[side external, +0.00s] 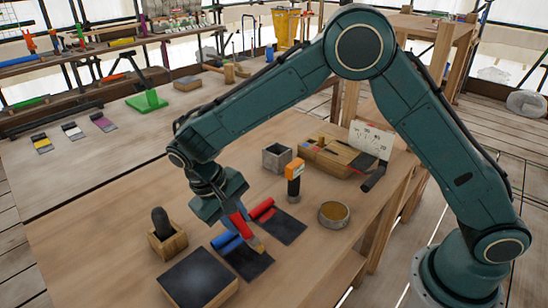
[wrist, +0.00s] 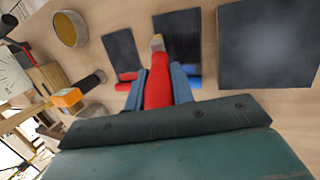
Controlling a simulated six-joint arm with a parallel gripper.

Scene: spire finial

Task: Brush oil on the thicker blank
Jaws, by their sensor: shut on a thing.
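My gripper (side external: 236,212) is shut on a red-handled brush (side external: 240,224). In the wrist view my gripper (wrist: 158,80) has its fingers on both sides of the red handle (wrist: 158,93). The pale brush tip (wrist: 157,42) points at the dark sheet (wrist: 178,30) on the table; contact cannot be told. Blue cylinders (side external: 224,240) lie at this sheet's edge, partly hidden by my fingers in the wrist view. Red cylinders (side external: 262,208) lie on the neighbouring dark sheet (side external: 284,228). Which cylinder is thicker is unclear. A round dish with yellowish contents (side external: 334,213) stands to the right.
A dark square slab (side external: 200,276) and a wooden holder (side external: 167,243) with a dark cylinder stand at front left. An orange-topped upright item (side external: 294,170), a grey open box (side external: 277,157) and a wooden tray (side external: 325,157) stand behind.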

